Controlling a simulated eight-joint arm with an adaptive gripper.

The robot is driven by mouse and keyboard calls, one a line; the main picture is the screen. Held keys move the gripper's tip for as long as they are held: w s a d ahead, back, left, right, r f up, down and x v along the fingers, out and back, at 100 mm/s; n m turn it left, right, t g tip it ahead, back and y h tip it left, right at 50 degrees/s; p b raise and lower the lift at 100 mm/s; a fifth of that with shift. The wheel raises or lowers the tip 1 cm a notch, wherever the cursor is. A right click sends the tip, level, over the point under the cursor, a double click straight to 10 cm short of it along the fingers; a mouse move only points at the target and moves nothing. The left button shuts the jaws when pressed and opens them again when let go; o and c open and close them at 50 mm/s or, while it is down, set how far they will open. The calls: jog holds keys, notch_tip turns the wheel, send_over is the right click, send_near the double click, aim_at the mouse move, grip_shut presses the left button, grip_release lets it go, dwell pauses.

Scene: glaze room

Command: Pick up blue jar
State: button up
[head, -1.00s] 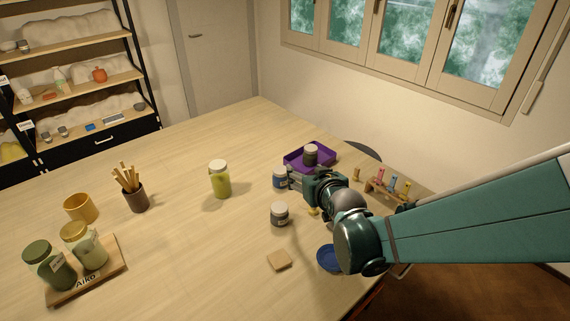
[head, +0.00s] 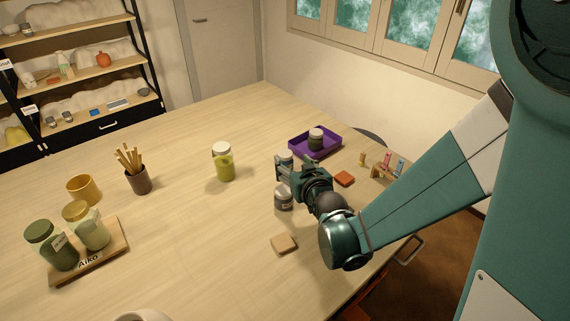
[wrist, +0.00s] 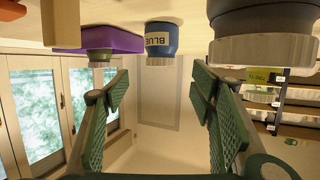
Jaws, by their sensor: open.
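The blue jar, with a pale lid and a "BLUE" label, stands on the table; it shows in the wrist view (wrist: 161,38), which is upside down. In the head view only its pale lid (head: 285,155) and part of its side show behind my gripper (head: 284,170). In the wrist view my gripper (wrist: 160,88) is open, and the jar appears ahead, between the two fingers' lines, with nothing held.
A grey jar (head: 283,198) stands close beside my gripper. A purple tray (head: 327,150) holding a dark jar lies behind the blue jar. A red block (head: 344,179) lies to the right, a yellow-green jar (head: 223,163) to the left.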

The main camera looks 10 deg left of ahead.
aim_at(286, 154)
jog(key=shift+x, duration=1.3)
jog(key=shift+b+x, duration=0.75)
jog(key=shift+x, duration=1.85)
jog(key=c, duration=1.5)
jog(key=shift+r+p, duration=1.25)
jog(key=shift+r, duration=3.8)
